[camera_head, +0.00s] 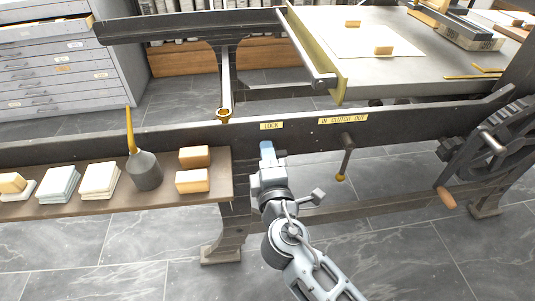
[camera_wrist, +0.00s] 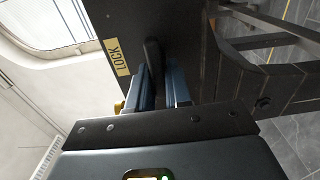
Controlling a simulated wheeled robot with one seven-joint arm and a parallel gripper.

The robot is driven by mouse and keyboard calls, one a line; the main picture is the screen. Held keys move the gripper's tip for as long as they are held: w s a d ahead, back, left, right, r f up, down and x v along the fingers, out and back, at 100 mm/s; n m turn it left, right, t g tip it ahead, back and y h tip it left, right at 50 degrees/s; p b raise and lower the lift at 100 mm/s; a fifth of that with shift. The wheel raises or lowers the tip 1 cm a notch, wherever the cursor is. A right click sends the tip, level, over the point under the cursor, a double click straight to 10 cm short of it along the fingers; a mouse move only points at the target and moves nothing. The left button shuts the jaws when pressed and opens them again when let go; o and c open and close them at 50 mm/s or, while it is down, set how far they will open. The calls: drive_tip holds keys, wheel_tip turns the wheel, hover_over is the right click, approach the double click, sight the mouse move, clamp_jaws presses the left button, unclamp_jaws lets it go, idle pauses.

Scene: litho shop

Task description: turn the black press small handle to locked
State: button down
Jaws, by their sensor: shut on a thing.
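The press's black side rail (camera_head: 400,127) runs across the head view, with a yellow LOCK label (camera_head: 271,126) on it. My gripper (camera_head: 266,147) is at the rail just below that label. In the wrist view a small black handle (camera_wrist: 153,54) stands beside the LOCK label (camera_wrist: 118,57). The blue fingers of my gripper (camera_wrist: 163,88) are on both sides of the handle, shut on it. In the head view my gripper hides the handle. How far the handle is turned is hard to tell.
A clutch lever (camera_head: 347,155) hangs to the right under the IN CLUTCH OUT label (camera_head: 343,119). A wooden shelf (camera_head: 222,182) with an oil can (camera_head: 146,170), pads and blocks stands close on the left. A crank handle (camera_head: 446,197) is at the far right.

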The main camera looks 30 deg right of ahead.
drive_tip(key=shift+f, duration=0.1)
drive_tip(key=c, duration=1.2)
unclamp_jaws()
drive_tip(key=shift+o, duration=0.2)
drive_tip(key=shift+s+a, duration=0.1)
drive_tip(key=v, duration=0.7)
drive_tip(key=shift+s, duration=0.3)
